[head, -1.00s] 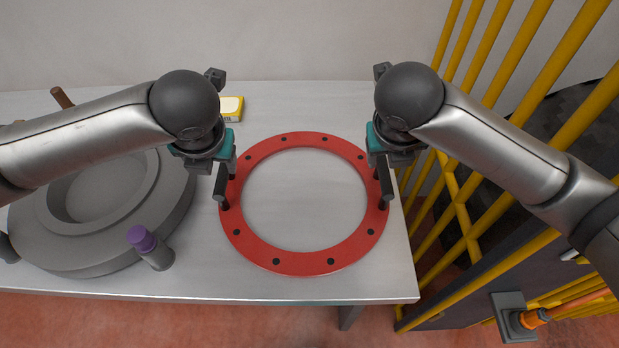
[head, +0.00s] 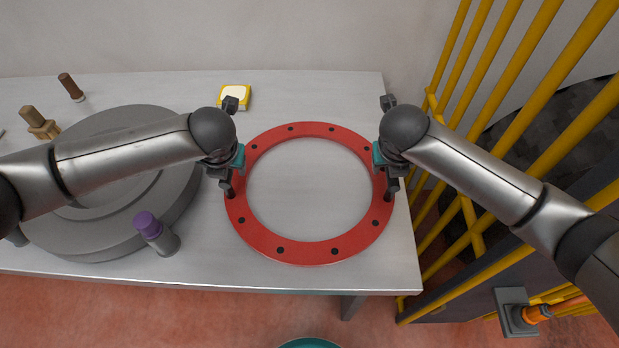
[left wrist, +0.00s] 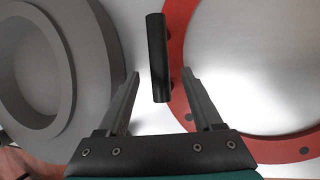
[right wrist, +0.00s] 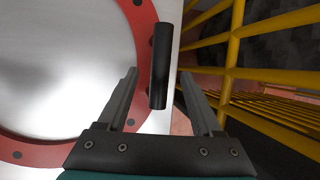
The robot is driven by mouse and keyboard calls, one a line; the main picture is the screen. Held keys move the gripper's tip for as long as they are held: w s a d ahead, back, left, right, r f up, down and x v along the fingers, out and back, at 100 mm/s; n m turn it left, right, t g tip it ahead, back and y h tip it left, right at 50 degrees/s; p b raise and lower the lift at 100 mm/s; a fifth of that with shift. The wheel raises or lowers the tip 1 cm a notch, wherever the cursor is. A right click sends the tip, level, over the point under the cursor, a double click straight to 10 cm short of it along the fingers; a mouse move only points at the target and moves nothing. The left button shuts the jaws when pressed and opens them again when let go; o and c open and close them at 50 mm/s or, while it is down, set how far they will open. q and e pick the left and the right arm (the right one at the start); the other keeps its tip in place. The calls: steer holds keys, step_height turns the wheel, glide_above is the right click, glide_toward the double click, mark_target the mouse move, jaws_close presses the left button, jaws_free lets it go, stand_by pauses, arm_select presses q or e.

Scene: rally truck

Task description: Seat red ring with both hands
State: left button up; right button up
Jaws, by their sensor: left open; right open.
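The red ring (head: 275,246) lies flat on the grey table, with dark holes around it and a black handle on each side. My left gripper (head: 228,185) is at the ring's left side. In the left wrist view its open fingers (left wrist: 160,75) stand either side of the left black handle (left wrist: 157,55), apart from it. My right gripper (head: 392,185) is at the ring's right side. In the right wrist view its open fingers (right wrist: 160,75) stand either side of the right black handle (right wrist: 159,68). The arms partly hide both handles in the head view.
A round grey hub (head: 85,235) stands on the table (head: 320,278) at left, partly behind my left arm. A purple-capped cylinder (head: 155,234) stands at its front right. A yellow box (head: 237,91) lies at the back. Yellow bars (head: 470,120) rise close to the table's right edge.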

arm_select(q)
steer(key=shift+x, duration=1.75)
arm_select(e)
steer(key=shift+x, duration=1.75)
arm_select(q)
jaws_close()
arm_select(e)
jaws_close()
arm_select(q)
steer(key=shift+w+r, duration=0.15)
steer(key=shift+r, duration=0.05)
arm_select(e)
steer(key=shift+w+r, duration=0.15)
steer(key=shift+r, duration=0.05)
